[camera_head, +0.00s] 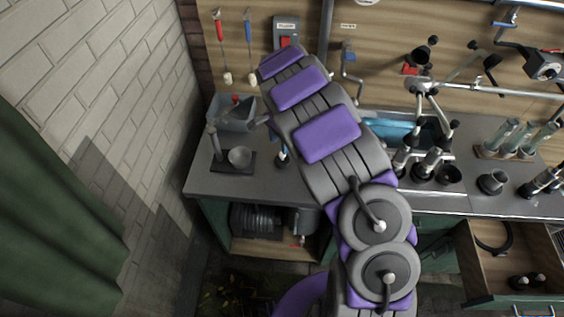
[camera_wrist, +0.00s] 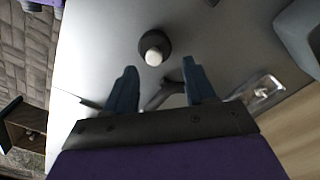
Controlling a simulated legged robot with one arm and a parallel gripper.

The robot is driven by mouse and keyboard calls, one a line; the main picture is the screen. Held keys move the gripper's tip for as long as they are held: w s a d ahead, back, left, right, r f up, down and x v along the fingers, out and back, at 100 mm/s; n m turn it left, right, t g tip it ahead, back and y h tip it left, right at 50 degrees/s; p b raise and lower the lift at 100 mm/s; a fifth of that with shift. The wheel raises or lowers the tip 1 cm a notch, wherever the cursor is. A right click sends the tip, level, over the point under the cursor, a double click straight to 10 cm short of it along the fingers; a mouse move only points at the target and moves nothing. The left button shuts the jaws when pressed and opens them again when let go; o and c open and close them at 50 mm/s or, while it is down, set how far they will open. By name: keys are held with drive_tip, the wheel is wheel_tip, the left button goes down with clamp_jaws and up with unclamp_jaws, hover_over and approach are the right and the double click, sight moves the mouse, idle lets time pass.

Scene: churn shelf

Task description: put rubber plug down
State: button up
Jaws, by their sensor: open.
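The rubber plug (camera_wrist: 146,40), a dark round piece with a pale knob, stands on the grey counter in the wrist view. It lies just beyond my open fingertips, and nothing is held between them. My gripper (camera_wrist: 160,63) shows two blue fingers spread apart. In the head view the plug (camera_head: 283,160) is a small dark piece with a pale top on the left counter, close to my gripper (camera_head: 271,138), which is mostly hidden by my arm.
A small stand with a metal bowl (camera_head: 239,157) is left of the plug. A grey bin (camera_head: 232,115) stands behind it. The sink (camera_head: 385,128) and several metal fittings are to the right. An open drawer (camera_head: 487,298) juts out at lower right. Counter around the plug is mostly clear.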

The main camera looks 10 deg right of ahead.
sight(282, 159)
drive_tip(key=f, duration=0.2)
drive_tip(key=f+b, duration=0.1)
drive_tip(key=f, duration=0.4)
drive_tip(key=shift+s+d, duration=0.3)
drive_tip(key=shift+d, duration=0.05)
drive_tip(key=shift+r, duration=0.15)
drive_tip(key=c, duration=0.7)
drive_tip(key=shift+r, duration=0.1)
